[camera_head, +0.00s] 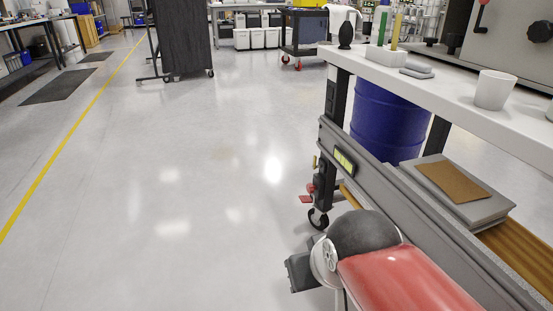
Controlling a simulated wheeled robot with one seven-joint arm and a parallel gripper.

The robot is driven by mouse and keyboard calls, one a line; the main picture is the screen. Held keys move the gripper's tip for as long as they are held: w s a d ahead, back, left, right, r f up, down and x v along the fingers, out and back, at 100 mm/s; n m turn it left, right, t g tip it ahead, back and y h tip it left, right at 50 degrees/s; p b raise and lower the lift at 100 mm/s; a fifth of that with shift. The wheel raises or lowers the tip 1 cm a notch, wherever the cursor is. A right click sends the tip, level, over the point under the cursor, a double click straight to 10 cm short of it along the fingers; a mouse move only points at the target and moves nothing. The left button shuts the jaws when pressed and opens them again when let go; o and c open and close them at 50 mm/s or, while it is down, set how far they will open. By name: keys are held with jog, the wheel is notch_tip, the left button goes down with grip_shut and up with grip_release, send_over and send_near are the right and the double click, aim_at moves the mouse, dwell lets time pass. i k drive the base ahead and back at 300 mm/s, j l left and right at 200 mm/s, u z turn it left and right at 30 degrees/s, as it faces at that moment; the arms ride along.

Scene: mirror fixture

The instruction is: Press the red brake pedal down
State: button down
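A small red pedal (305,199) sticks out to the left just above the black caster wheel (318,218) at the near-left leg of the bench. A second small red part (311,187) shows just above it. My arm, with its red link and dark rounded joint, enters from the bottom right. A dark grey block at its end looks like my gripper (301,271). It is below the pedal in the picture and apart from it. Its fingers are not clear, and I cannot tell whether it is open or shut.
The white-topped bench (450,105) stands on the right with a grey side rail (400,190). A blue drum (388,120) stands under it. A grey box with a brown sheet (455,182) lies on the wooden lower shelf (520,245). The floor (180,200) left of the bench is clear.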

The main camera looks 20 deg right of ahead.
aim_at(304, 199)
jog(key=i, duration=2)
